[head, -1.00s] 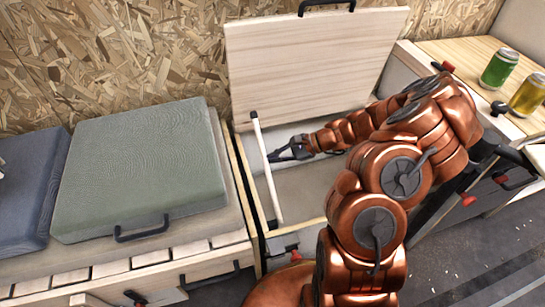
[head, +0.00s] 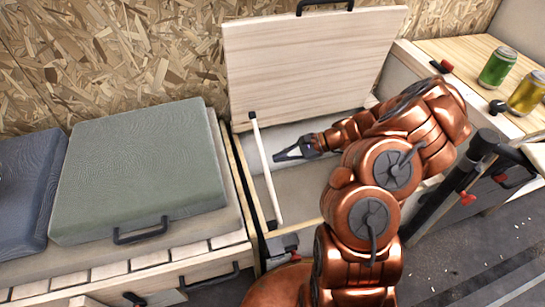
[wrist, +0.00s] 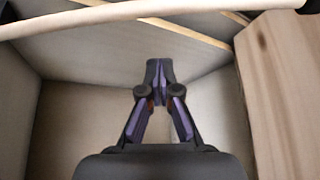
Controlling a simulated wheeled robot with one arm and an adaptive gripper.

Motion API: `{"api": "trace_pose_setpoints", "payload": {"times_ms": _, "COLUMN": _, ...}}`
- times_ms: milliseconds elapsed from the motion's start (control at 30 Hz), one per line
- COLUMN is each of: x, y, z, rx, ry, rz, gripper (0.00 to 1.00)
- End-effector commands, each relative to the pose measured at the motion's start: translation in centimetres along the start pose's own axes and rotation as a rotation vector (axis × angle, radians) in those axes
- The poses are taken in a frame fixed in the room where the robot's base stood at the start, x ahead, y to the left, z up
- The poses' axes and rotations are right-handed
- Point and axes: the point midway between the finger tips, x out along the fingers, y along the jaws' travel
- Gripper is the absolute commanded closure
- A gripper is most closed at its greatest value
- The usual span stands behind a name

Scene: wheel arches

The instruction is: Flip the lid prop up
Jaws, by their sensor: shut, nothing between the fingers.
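The lid prop (head: 264,170) is a pale rod with a dark tip at its upper end. It runs from the box's front left corner to in front of the open lid's lower left part; I cannot tell whether its tip touches the lid. The pale wooden lid (head: 310,65) stands raised and leans back. My gripper (head: 276,157) is inside the box, right of the prop and apart from it, shut and empty. In the wrist view, the fingertips of my gripper (wrist: 159,68) meet, and the prop (wrist: 140,12) crosses the top.
The open box (head: 243,185) has walls close around my gripper. A green cushion (head: 140,170) with a black handle lies on the bench at left. A green can (head: 498,68) and a yellow can (head: 527,94) stand on the right counter (head: 460,52).

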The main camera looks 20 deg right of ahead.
Motion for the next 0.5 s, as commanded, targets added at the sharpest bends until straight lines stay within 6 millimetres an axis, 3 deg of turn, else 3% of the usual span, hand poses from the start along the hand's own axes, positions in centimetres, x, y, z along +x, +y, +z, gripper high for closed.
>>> {"api": "trace_pose_setpoints", "payload": {"times_ms": 300, "x": -5.7, "y": 0.1, "z": -0.1, "rx": -0.001, "ry": 0.007, "rz": -0.002, "gripper": 1.0}}
{"api": "trace_pose_setpoints", "payload": {"times_ms": 500, "x": -6.9, "y": 0.3, "z": -0.1, "rx": -0.001, "ry": 0.002, "rz": 0.001, "gripper": 1.0}}
